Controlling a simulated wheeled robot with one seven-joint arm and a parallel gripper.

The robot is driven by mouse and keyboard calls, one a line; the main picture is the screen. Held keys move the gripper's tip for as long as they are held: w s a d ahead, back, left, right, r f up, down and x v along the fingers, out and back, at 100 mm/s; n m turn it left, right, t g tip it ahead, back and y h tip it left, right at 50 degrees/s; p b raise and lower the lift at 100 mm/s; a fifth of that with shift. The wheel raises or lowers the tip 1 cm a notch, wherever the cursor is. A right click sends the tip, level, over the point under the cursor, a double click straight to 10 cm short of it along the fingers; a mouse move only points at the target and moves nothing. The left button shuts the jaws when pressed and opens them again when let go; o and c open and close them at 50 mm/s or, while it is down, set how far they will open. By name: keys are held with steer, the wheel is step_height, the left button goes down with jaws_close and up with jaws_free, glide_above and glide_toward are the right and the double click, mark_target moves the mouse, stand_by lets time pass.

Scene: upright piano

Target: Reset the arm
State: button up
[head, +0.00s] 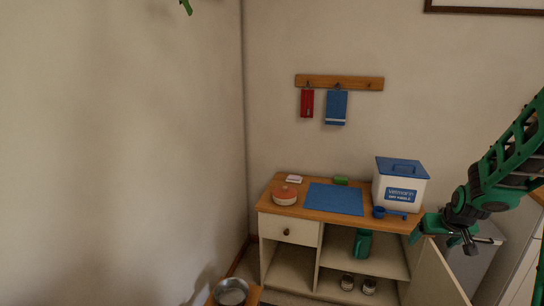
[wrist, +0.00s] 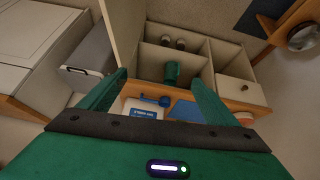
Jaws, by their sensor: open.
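My gripper (head: 440,232) is at the right in the head view, in front of the right end of a wooden-topped cabinet (head: 333,215). In the wrist view my gripper (wrist: 158,76) shows two green fingers spread wide, with nothing held between them. Beyond the fingers the wrist view shows the cabinet's shelves, a green canister (wrist: 172,72) and a blue scoop (wrist: 155,100). My green arm comes in from the right edge of the head view.
On the cabinet top are a white bin with blue lid (head: 399,190), a blue mat (head: 333,199) and a red-lidded round tin (head: 284,195). A cabinet door (head: 437,276) stands open below my gripper. A metal bowl (head: 231,291) is at lower left.

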steer(key=s+a+r+m+g, duration=0.1)
steer(key=s+a+r+g, duration=0.1)
steer(key=s, duration=1)
steer(key=s+a+r+m+g+y, duration=0.1)
steer(key=s+a+r+g, duration=0.1)
steer(key=s, duration=1)
steer(key=s+a+r+m+g+y, duration=0.1)
steer(key=s+a+r, duration=0.3)
steer(key=s, duration=0.8)
steer(key=shift+a+r+m+g, duration=0.15)
steer(key=shift+r+m+g, duration=0.35)
steer(key=shift+g, duration=0.2)
